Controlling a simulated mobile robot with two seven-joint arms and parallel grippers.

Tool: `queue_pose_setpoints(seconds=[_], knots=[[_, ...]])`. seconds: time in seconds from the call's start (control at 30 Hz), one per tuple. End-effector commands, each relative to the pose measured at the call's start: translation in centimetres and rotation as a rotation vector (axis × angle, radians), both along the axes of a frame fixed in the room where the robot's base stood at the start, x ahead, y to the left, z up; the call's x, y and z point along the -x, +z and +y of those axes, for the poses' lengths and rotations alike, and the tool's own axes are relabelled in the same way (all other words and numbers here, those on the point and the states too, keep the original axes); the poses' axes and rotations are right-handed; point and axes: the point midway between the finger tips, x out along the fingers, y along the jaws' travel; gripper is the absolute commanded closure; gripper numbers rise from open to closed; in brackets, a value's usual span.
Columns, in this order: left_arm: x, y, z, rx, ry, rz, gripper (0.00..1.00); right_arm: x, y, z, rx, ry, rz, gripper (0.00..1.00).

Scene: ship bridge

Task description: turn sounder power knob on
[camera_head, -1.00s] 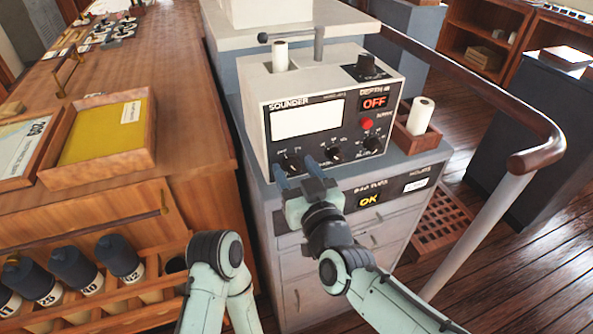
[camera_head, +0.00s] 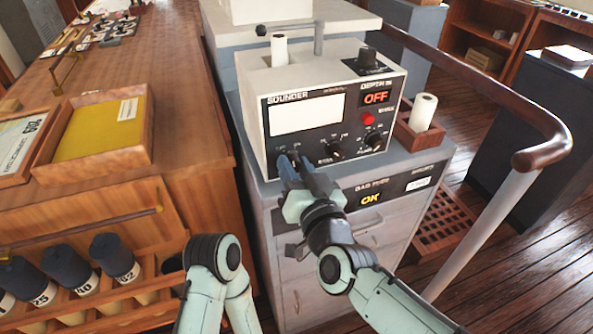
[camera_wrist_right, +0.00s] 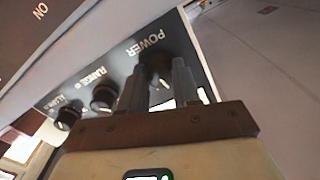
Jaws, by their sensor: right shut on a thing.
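The sounder (camera_head: 335,110) is a pale box with a black front panel, a blank white screen and a red "OFF" display (camera_head: 376,97). My right gripper (camera_head: 293,160) is at the panel's lower left corner, its fingers shut on the power knob. The wrist view shows the dark power knob (camera_wrist_right: 158,68) under the label "POWER", with a grey finger (camera_wrist_right: 133,92) on one side and the other finger on the other side. The fingers cover part of the knob. My left arm shows low in the head view, but its gripper is out of view.
Other knobs sit on the same panel, such as the range knob (camera_wrist_right: 103,97). A red button (camera_head: 367,118) is under the display. A wooden holder with a white roll (camera_head: 422,112) stands right of the sounder. A wooden handrail (camera_head: 490,95) runs along the right.

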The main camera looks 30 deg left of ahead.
Motion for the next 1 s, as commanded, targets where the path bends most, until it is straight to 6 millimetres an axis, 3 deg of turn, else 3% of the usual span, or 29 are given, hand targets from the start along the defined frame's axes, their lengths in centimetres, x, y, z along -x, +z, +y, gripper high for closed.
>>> queue_pose_setpoints(seconds=[0.6, 1.0], knots=[[-3.3, -2.4, 1.7, -0.043, 0.035, -0.085, 0.57, -0.1, -0.1, 0.0, -0.351, 0.000, 0.409, 0.99], [-4.2, -2.9, 2.2, -0.054, 0.045, -0.110, 0.57, 0.0, 0.0, 0.0, -0.452, 0.000, 0.530, 0.99]])
